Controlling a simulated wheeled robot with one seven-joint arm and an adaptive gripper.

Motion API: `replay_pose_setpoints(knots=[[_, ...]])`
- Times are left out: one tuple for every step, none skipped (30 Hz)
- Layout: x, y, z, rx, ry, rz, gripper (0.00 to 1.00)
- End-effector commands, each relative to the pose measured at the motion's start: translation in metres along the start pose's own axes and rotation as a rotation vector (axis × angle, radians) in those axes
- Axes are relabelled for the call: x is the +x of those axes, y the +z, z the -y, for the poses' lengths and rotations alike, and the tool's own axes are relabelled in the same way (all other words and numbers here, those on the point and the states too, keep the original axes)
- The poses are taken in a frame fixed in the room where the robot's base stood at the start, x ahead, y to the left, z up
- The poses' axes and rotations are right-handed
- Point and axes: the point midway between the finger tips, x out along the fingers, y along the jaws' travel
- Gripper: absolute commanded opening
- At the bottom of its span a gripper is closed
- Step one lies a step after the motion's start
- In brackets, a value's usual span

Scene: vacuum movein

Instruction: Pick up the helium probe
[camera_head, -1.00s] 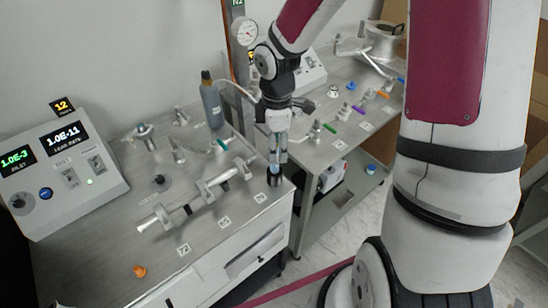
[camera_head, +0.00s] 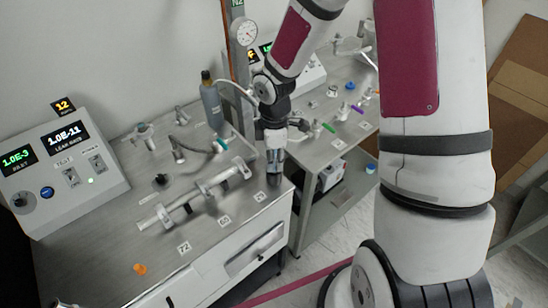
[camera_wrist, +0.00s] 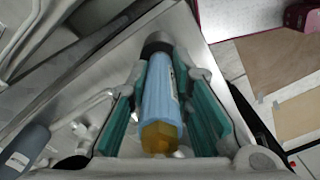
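The helium probe appears to be the blue, faceted rod with a brass-coloured end (camera_wrist: 161,105) in the wrist view. Its far end sits in a dark round holder at the bench corner; this holder (camera_head: 274,181) also shows in the head view. My gripper (camera_wrist: 167,100) is open, with a teal-padded finger on each side of the rod. Gaps show between the rod and both pads. In the head view my gripper (camera_head: 274,165) points down over the holder and hides most of the rod.
A grey bottle (camera_head: 211,103) stands behind my gripper on the steel bench (camera_head: 115,265). A metal pipe assembly (camera_head: 195,195) lies to the left. A control box with displays (camera_head: 60,165) is at far left. A second bench (camera_head: 315,150) stands to the right.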

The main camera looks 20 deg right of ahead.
Motion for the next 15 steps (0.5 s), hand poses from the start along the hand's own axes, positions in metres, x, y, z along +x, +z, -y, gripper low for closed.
replay_pose_setpoints(knots=[[0.000, 0.000, 0.000, 0.000, 0.000, 0.000, 0.00], [0.000, 0.000, 0.000, 0.000, 0.000, 0.000, 0.00], [0.000, 0.000, 0.000, 0.000, 0.000, 0.000, 0.00], [0.000, 0.000, 0.000, 0.000, 0.000, 0.000, 0.00], [0.000, 0.000, 0.000, 0.000, 0.000, 0.000, 0.00], [0.000, 0.000, 0.000, 0.000, 0.000, 0.000, 0.00], [0.000, 0.000, 0.000, 0.000, 0.000, 0.000, 0.00], [-0.001, 0.000, 0.000, 0.000, 0.000, 0.000, 0.00], [-0.001, 0.000, 0.000, 0.000, 0.001, 0.000, 0.00], [-0.003, 0.000, 0.000, 0.000, 0.001, 0.000, 0.00], [-0.005, 0.000, -0.001, 0.000, 0.002, 0.000, 0.00], [-0.009, 0.000, -0.001, 0.000, 0.003, 0.000, 0.00], [-0.013, 0.001, -0.001, 0.001, 0.004, 0.000, 0.00], [-0.017, 0.001, -0.002, 0.002, 0.004, 0.000, 0.00], [-0.024, 0.000, -0.002, 0.002, 0.005, 0.000, 0.00]])
